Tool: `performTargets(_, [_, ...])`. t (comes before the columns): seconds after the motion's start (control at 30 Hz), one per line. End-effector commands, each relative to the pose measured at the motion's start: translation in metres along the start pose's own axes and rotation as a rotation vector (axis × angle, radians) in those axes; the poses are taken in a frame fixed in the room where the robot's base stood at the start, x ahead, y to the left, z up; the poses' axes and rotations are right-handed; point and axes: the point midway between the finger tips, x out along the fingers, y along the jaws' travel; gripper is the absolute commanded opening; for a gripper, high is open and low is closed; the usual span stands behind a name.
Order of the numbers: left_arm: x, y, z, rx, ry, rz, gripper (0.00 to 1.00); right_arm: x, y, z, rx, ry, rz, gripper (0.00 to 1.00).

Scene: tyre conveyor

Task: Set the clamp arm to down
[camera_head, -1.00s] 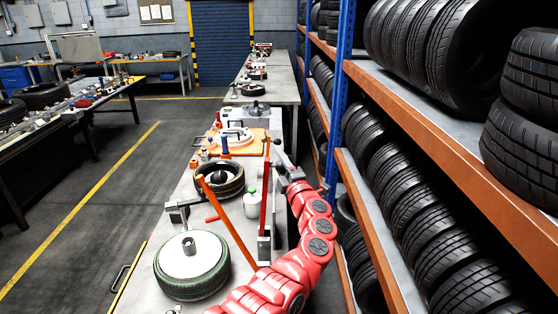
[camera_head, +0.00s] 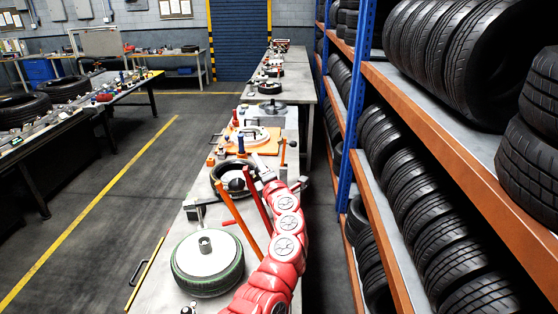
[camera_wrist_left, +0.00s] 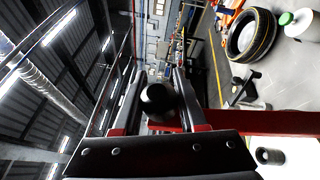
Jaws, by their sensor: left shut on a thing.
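The clamp arm appears to be the red bar (camera_head: 259,203) beside the tyre, tilted with its top end leaning left. It also crosses the left wrist view as a wide red bar (camera_wrist_left: 265,123). My left gripper (camera_head: 258,170) is at its upper end. In the left wrist view a black ball knob (camera_wrist_left: 157,100) sits between the fingers, which are shut on it. How the knob joins the bar is hidden. An orange bar (camera_head: 236,217) slants close by on the left. My right gripper is not in view.
A wheel with a pale disc (camera_head: 207,264) lies at the near end of the bench. A tyre (camera_head: 220,181) and an orange plate (camera_head: 235,150) are farther back. A tyre rack (camera_head: 400,175) stands close on the right. Open floor (camera_head: 110,230) lies left.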

Motion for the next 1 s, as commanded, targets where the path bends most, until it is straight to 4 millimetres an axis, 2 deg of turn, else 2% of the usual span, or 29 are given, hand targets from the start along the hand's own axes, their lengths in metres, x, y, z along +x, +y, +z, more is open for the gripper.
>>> performTargets(0.03, [0.006,0.003,-0.012,-0.030,0.012,-0.008,0.00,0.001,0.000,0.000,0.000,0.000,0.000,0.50])
performTargets(0.2, [0.018,0.002,-0.038,-0.122,0.024,-0.048,0.00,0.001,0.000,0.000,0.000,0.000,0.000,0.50])
performTargets(0.4, [0.026,0.000,-0.059,-0.193,0.037,-0.079,0.00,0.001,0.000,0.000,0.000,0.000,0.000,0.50])
performTargets(0.6, [0.029,-0.002,-0.066,-0.222,0.039,-0.092,0.00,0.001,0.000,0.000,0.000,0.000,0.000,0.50])
performTargets(0.97, [0.029,-0.002,-0.066,-0.225,0.038,-0.094,0.00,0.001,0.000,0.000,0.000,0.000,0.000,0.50])
performTargets(1.0, [0.029,-0.002,-0.066,-0.225,0.038,-0.094,0.45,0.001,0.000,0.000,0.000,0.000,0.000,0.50])
